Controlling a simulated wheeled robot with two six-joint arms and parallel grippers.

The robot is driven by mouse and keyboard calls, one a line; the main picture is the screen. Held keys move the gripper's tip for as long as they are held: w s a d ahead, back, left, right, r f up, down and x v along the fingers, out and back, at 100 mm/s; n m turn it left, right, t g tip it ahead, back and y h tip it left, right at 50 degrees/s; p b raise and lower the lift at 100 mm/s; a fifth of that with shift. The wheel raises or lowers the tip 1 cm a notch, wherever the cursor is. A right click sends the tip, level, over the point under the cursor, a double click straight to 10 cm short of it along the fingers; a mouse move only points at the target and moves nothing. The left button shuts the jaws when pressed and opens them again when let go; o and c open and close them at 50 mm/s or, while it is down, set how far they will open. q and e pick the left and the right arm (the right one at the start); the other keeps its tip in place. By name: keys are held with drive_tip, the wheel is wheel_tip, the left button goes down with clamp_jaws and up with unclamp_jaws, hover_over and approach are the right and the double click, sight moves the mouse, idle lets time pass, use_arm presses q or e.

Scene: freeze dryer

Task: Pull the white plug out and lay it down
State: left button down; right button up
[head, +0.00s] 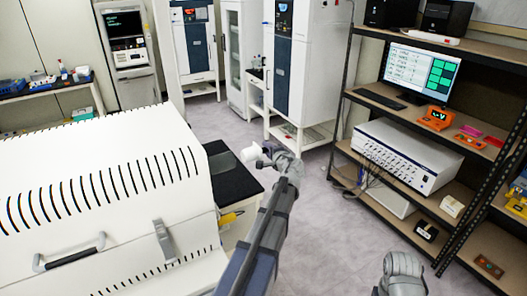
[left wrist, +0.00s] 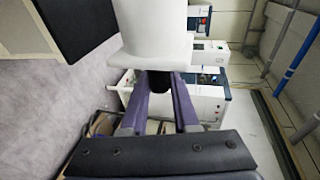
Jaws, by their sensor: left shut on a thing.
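The white plug (head: 251,154) is held in the air by my left gripper (head: 268,156), above and beside the far end of a black-topped bench. My left gripper is shut on it. In the left wrist view the plug (left wrist: 155,28) is a wide white body with a narrower dark part between the two purple fingers (left wrist: 168,102). The plug is apart from the large white slotted machine (head: 100,190) on the left. In the head view part of my right arm shows at the bottom right, but its gripper is not seen.
The black bench top (head: 232,178) beside the machine has free room. A shelf rack on the right holds a monitor (head: 422,72) and a white instrument (head: 407,155). Tall white cabinets (head: 303,60) stand at the back. Grey floor (head: 330,210) is clear between.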

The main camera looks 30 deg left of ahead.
use_arm(q)
drive_tip(key=shift+d, duration=0.15)
drive_tip(key=d, duration=0.6)
drive_tip(key=shift+d, duration=0.25)
wheel_tip(320, 180, down, 8)
drive_tip(key=b, duration=0.8)
drive_tip(key=shift+f, duration=0.2)
idle(0.8)
